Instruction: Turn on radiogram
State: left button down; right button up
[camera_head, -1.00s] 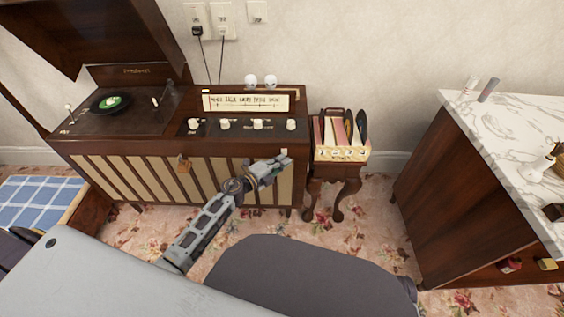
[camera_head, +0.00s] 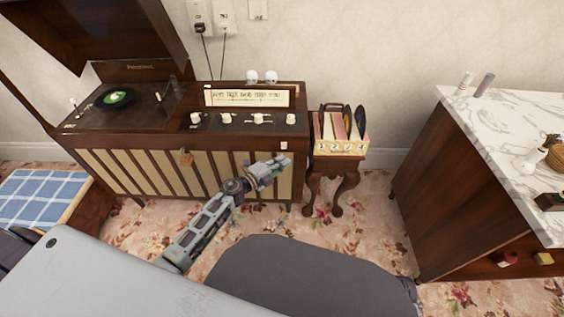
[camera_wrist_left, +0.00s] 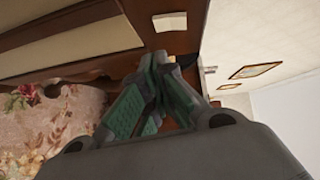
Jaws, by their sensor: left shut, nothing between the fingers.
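The radiogram (camera_head: 150,135) is a dark wooden cabinet with a slatted cream front. On its top right are a lit-looking dial scale (camera_head: 246,98) and a row of white knobs (camera_head: 259,119). A small white switch (camera_head: 284,146) sits on the upper right of its front; a pale block, likely this switch, shows at the top of the left wrist view (camera_wrist_left: 170,22). My left gripper (camera_head: 280,163) is shut and empty, just below and left of the switch in the head view. In the wrist view its green-padded fingers (camera_wrist_left: 160,66) meet. My right gripper is not in view.
A record rack (camera_head: 340,146) on a small curved-leg table stands right of the radiogram. A marble-topped cabinet (camera_head: 510,125) is at the right. The open lid (camera_head: 90,35) rises over the turntable (camera_head: 115,99). Flowered carpet lies between.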

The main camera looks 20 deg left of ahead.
pick_arm(q)
jog(key=f+v, duration=0.1)
jog(key=v, duration=0.9)
jog(key=shift+s+f+p, duration=0.3)
jog(key=shift+s+f, duration=0.05)
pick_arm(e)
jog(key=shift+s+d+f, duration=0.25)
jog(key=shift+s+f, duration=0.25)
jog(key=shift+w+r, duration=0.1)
